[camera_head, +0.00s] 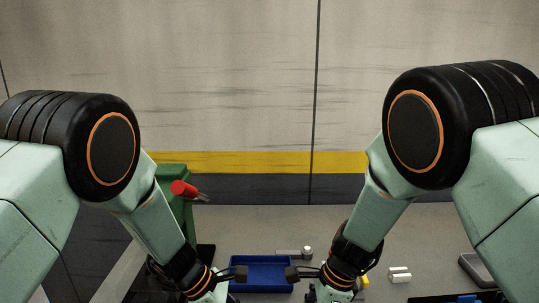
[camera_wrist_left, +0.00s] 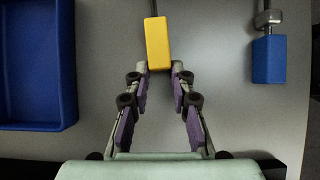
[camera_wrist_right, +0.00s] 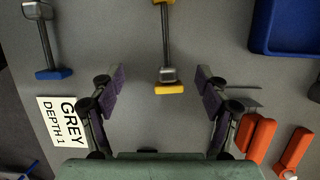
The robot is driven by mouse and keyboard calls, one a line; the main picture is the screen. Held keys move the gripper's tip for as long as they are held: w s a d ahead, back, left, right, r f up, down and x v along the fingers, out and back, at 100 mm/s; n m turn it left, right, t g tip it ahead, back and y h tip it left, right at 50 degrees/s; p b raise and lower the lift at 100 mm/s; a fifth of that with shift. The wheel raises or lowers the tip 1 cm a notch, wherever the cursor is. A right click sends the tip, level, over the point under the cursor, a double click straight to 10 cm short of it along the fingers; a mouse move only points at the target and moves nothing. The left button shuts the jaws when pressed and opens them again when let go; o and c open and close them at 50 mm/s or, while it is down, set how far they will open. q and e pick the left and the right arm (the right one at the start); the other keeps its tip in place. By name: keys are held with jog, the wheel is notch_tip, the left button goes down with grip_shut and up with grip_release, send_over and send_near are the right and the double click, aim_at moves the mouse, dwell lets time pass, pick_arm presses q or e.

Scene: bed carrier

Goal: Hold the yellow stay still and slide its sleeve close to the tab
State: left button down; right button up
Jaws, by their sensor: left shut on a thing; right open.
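The yellow stay runs as a thin dark rod between a yellow block (camera_wrist_left: 158,42) and a flat yellow tab (camera_wrist_right: 169,89). My left gripper (camera_wrist_left: 160,68) is shut on the near end of the yellow block. In the head view my arms hide most of the stay.
A blue stay (camera_wrist_right: 48,73) lies beside the yellow one; its block also shows in the left wrist view (camera_wrist_left: 268,60). A blue tray (camera_head: 262,285) stands on the other side. A card reading GREY DEPTH 1 (camera_wrist_right: 62,122) and orange pieces (camera_wrist_right: 256,138) lie near my right gripper.

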jog(key=shift+r, duration=3)
pick_arm(q)
jog(key=c, duration=1.1)
grip_release()
jog(key=v, duration=1.2)
